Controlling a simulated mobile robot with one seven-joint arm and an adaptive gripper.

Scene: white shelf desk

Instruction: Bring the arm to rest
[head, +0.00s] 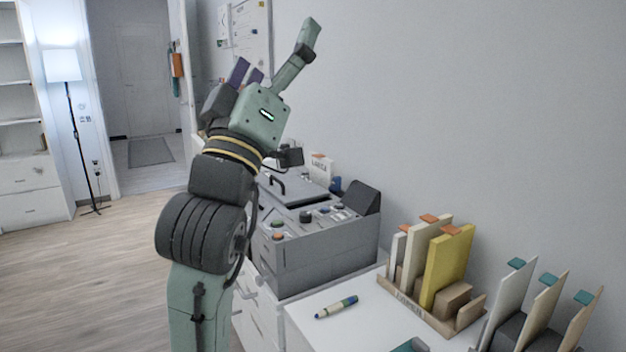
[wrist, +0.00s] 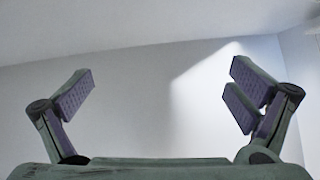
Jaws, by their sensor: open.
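Nothing is between the fingers.
A grey box with knobs (head: 325,255) stands close behind my arm. A marker (head: 336,307) lies on the white desk (head: 300,325). A wooden file holder (head: 430,317) with upright files stands to the right. A floor lamp (head: 62,66) is far left; the floor (head: 90,270) is clear.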

